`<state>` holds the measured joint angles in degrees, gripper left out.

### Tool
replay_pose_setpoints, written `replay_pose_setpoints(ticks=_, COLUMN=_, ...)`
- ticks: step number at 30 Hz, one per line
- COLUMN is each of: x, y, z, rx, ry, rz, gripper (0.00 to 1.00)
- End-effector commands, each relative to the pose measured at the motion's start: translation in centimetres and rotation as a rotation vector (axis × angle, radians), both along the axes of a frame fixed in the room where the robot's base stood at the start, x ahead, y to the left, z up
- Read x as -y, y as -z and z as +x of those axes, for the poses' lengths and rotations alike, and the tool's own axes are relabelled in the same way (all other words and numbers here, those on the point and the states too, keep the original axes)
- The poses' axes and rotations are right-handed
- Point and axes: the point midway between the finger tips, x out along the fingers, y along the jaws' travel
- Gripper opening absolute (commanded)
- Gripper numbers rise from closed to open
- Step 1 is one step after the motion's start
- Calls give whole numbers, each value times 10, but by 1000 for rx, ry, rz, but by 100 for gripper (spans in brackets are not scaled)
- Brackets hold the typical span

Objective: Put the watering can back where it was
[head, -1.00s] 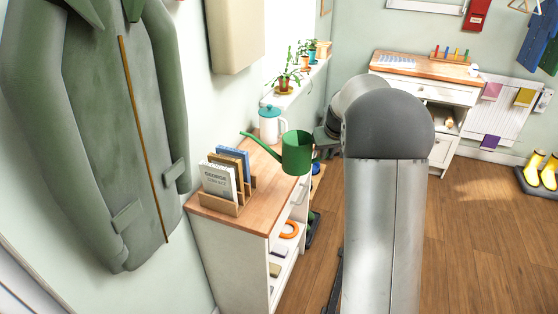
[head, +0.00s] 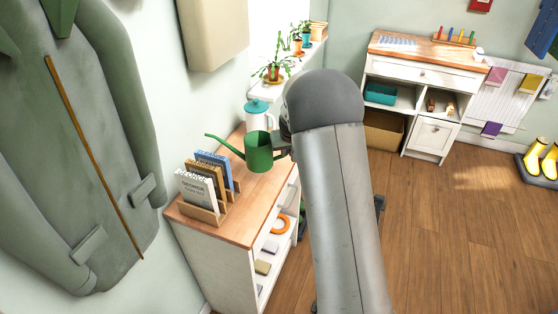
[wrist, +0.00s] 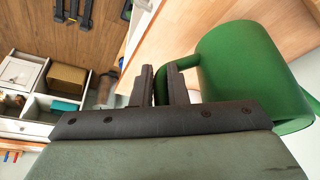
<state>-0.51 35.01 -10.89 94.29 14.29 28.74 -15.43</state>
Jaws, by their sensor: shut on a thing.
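The green watering can (head: 258,153) has a long thin spout pointing left in the head view. It is upright over the wooden top of the white cabinet (head: 250,200), between the book rack and the white jug. I cannot tell whether its base touches the top. In the wrist view the can (wrist: 255,65) fills the upper right, with the wooden top behind it. My gripper (wrist: 165,85) is shut on the can's handle at the side away from the spout. In the head view my arm hides most of the gripper.
A book rack (head: 202,208) stands at the cabinet's front. A white jug with a teal lid (head: 258,117) stands behind the can. Potted plants (head: 273,72) line the windowsill. A second white cabinet (head: 420,75) stands at the back. Open wooden floor (head: 450,240) lies right.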

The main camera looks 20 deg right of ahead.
Motion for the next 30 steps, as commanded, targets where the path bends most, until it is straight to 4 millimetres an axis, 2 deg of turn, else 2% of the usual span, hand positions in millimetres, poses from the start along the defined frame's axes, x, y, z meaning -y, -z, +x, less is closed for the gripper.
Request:
replay_pose_setpoints(ticks=3, x=-12, y=12, z=4, rx=2, ry=0, rz=0, gripper=0)
replay_pose_setpoints(ticks=11, x=-24, y=28, z=9, rx=2, ry=0, rz=0, gripper=0)
replay_pose_setpoints(ticks=15, x=-24, y=50, z=8, rx=-1, ry=2, rz=1, gripper=0)
replay_pose_setpoints(ticks=18, x=-24, y=59, z=9, rx=2, ry=3, rz=1, gripper=0)
replay_pose_setpoints(ticks=27, x=-24, y=62, z=9, rx=4, ry=2, rz=1, gripper=0)
replay_pose_setpoints(ticks=28, x=-24, y=63, z=9, rx=2, ry=1, rz=0, gripper=16)
replay_pose_setpoints(ticks=30, x=-24, y=62, z=8, rx=2, ry=1, rz=0, gripper=35)
